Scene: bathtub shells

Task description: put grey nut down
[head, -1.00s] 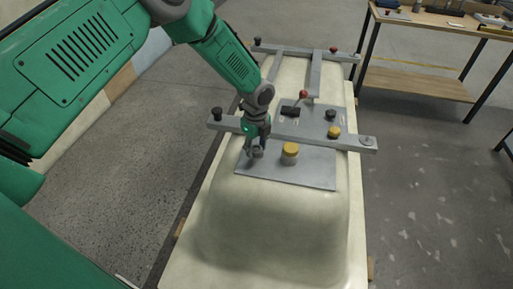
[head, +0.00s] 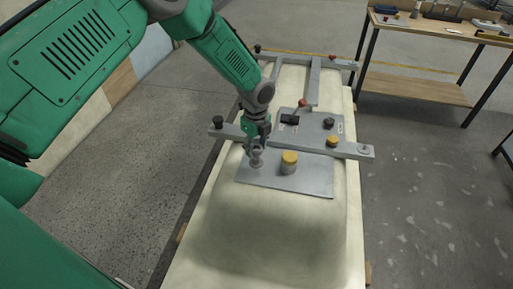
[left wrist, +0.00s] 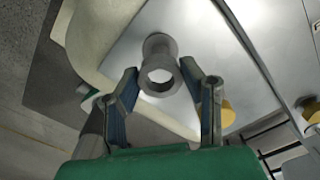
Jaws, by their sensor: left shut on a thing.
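My left gripper (head: 257,146) points down over the left part of a grey metal plate (head: 313,182) on top of the upturned cream bathtub shell (head: 265,235). It is shut on the grey nut (head: 256,160), close above the plate. In the left wrist view the nut (left wrist: 160,76) is a grey ring between the two fingertips (left wrist: 160,84). I cannot tell whether the nut touches the plate. My right gripper is not in view.
A workbench (head: 435,25) stands at the back right. The plate's right part is clear.

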